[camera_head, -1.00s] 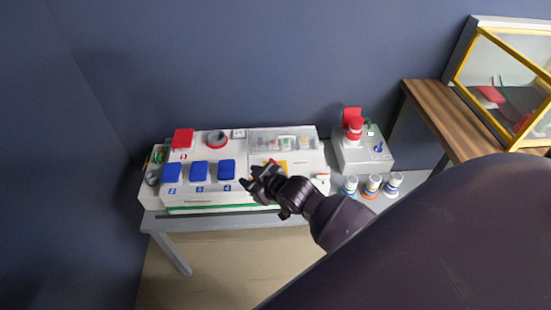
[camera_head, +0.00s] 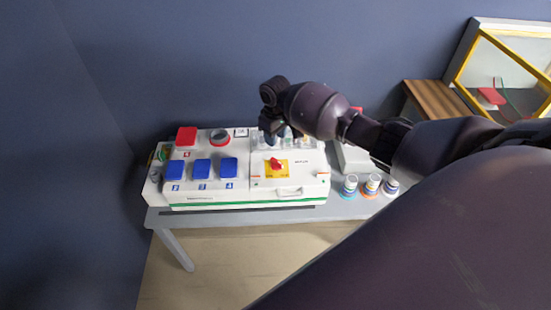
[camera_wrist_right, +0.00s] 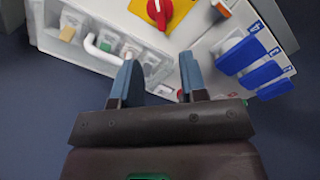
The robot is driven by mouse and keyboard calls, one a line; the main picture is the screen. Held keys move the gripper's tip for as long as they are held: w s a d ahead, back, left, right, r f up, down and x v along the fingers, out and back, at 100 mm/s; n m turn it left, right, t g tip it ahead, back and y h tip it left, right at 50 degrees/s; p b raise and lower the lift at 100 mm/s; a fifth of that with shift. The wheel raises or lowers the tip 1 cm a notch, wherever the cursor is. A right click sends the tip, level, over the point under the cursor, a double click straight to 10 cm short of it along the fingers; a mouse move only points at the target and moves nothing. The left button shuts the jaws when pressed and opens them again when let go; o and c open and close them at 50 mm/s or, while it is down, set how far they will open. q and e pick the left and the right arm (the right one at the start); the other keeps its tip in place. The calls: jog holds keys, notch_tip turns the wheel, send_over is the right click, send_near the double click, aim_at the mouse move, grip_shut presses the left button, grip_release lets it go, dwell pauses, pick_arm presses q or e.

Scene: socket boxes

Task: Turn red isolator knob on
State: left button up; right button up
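The red isolator knob (camera_head: 277,163) sits on a yellow plate (camera_head: 284,173) on the front right of the white socket box (camera_head: 240,188). The knob also shows at the top of the right wrist view (camera_wrist_right: 160,17), with a white mark on it. My right gripper (camera_head: 268,126) is raised over the back part of the box, behind the knob and apart from it. In the right wrist view its two blue-grey fingers (camera_wrist_right: 158,62) stand apart with nothing between them, pointing toward the knob side. My left gripper is not in view.
A clear cover (camera_wrist_right: 115,40) over small breakers lies near the fingers. Blue socket lids (camera_head: 201,169), a red lid (camera_head: 187,136) and a round red-rimmed socket (camera_head: 220,137) are on the left. Several plugs (camera_head: 371,184) stand right of the box. A wooden table (camera_head: 436,100) is farther right.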

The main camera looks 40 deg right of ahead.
aim_at(275, 160)
notch_tip(275, 160, down, 9)
jog(key=shift+s+r+b, duration=0.1)
jog(key=shift+b, duration=1.05)
jog(key=shift+f, duration=0.95)
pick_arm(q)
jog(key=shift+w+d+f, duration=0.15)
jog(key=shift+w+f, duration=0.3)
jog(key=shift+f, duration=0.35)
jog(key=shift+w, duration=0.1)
pick_arm(e)
grip_shut()
